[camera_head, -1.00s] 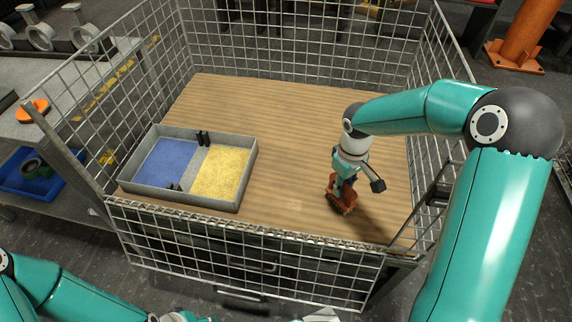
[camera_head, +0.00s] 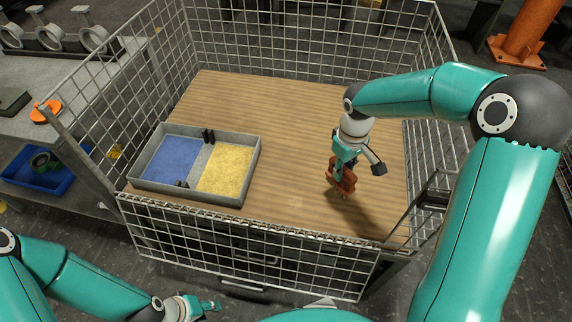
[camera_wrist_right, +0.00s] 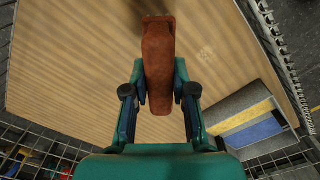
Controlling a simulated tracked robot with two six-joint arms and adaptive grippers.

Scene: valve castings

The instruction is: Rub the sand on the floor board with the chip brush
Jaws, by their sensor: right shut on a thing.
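The chip brush (camera_head: 341,178) is reddish brown and held in my right gripper (camera_head: 345,160), over the right part of the wooden floor board (camera_head: 270,110). In the right wrist view the brush (camera_wrist_right: 158,62) sits between both fingers of the right gripper (camera_wrist_right: 159,92). Its lower end looks close to the board; I cannot tell whether it touches. A faint pale patch, seemingly the sand (camera_wrist_right: 206,53), lies on the board beside the brush in the wrist view. My left gripper (camera_head: 208,305) is low at the front, outside the cage, its fingers too small to judge.
A wire mesh cage (camera_head: 300,40) surrounds the board. A grey tray (camera_head: 190,199) with a blue and a yellow section stands on the board's left; it also shows in the wrist view (camera_wrist_right: 240,98). The board's middle and back are clear.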

